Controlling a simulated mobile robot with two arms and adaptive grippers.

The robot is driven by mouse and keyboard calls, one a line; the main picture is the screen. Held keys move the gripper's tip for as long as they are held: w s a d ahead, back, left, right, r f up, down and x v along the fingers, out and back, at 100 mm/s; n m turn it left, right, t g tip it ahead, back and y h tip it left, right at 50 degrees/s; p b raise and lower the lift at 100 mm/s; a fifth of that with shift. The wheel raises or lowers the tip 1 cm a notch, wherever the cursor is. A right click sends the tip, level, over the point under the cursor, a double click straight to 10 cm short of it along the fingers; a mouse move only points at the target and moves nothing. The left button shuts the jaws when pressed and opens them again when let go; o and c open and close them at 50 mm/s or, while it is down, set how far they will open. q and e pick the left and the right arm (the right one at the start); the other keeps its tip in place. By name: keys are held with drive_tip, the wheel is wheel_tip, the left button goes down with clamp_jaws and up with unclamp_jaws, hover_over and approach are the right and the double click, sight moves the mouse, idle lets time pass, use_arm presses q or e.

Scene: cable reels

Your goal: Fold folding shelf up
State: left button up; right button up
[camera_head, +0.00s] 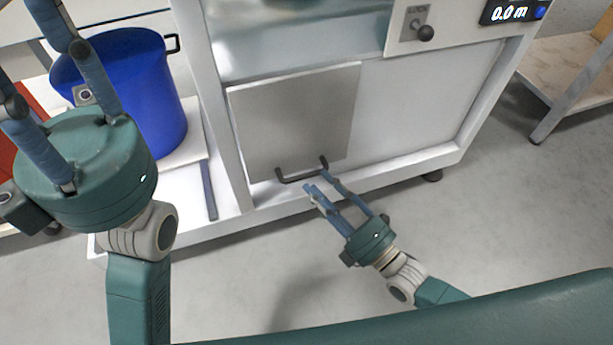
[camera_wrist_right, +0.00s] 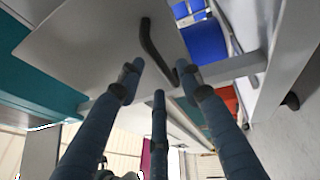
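The folding shelf (camera_head: 290,115) is a flat grey panel that hangs down against the front of the white cabinet. A dark bar handle (camera_head: 301,178) sits at its lower edge. My right gripper (camera_head: 316,183) is just below the handle's right end, fingers pointing at it. In the right wrist view, the right gripper's (camera_wrist_right: 160,82) three fingers are spread, with the handle (camera_wrist_right: 150,45) just beyond their tips and the panel (camera_wrist_right: 95,45) behind. I cannot tell whether a finger touches the handle. My left gripper (camera_head: 62,90) is open and empty at the upper left, far from the shelf.
A blue bin (camera_head: 150,95) stands on a low white platform left of the shelf. A white cabinet (camera_head: 430,105) frames the shelf, with a dark knob (camera_head: 424,33) and a length display (camera_head: 510,12) above. A table (camera_head: 570,65) stands at right. The grey floor (camera_head: 520,205) is clear.

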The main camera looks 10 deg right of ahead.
sight(309, 177)
drive_tip(key=b+x, duration=0.1)
drive_tip(key=x, duration=0.4)
drive_tip(key=shift+s, duration=0.1)
clamp_jaws()
